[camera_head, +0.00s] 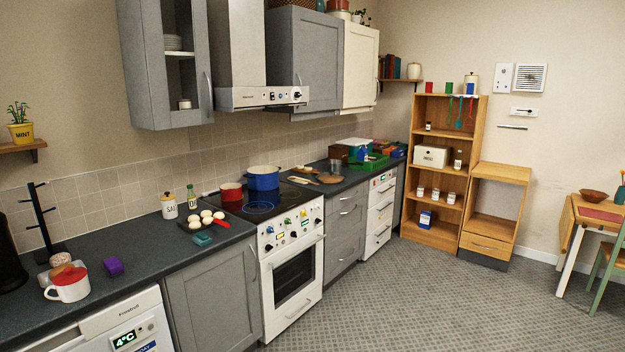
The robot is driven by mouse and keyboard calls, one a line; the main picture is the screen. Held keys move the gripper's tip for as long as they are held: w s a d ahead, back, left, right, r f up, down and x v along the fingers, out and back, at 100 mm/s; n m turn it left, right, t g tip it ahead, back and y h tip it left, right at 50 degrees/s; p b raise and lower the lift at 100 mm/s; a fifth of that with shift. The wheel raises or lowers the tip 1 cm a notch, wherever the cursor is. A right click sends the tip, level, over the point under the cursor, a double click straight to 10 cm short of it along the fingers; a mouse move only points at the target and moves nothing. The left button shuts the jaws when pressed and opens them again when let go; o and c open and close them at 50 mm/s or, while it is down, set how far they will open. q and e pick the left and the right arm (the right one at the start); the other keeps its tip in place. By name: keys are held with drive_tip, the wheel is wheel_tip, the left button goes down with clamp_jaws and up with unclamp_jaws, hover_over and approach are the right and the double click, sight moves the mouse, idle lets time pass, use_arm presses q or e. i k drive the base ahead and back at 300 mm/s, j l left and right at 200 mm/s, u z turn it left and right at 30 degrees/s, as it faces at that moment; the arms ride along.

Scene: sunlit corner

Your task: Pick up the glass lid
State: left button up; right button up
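I cannot make out a glass lid for certain in the head view. A blue pot (263,178) stands on the black hob (262,207), and its top looks pale; I cannot tell whether a clear lid lies on it. A smaller red pot (231,192) stands on the hob to its left. Neither of my grippers is in view.
A dark counter (150,248) runs along the wall, with a white mug (68,288), a purple block (114,267) and a tray of eggs (207,223). A white oven (294,285) is under the hob. The patterned floor (430,305) in front is clear.

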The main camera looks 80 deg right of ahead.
sight(329, 177)
drive_tip(key=z, duration=2.4)
